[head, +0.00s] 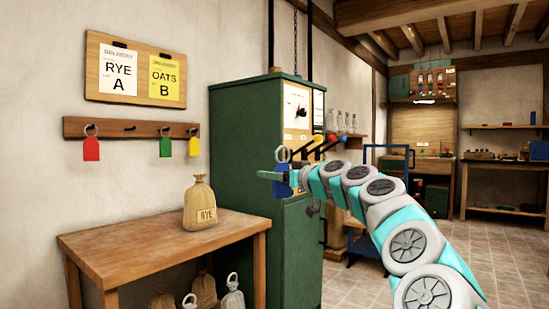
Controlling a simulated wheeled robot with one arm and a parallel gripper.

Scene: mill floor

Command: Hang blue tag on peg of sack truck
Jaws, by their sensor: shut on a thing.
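My gripper (270,175) is in front of the green cabinet, with my arm reaching in from the lower right. It is shut on the blue tag (283,189), which hangs upright with its metal ring (282,153) above the fingers. The tag is partly covered by the gripper. A blue tubular frame, which looks like the sack truck (388,146), stands behind my arm to the right of the cabinet. My arm hides much of it, and I cannot make out its peg.
Red (91,150), green (166,147) and yellow (195,145) tags hang on a wall rail (110,128). A RYE sack (200,206) stands on the wooden table (150,235). The green cabinet (240,150) stands behind my gripper. Tiled floor (505,250) is clear at right.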

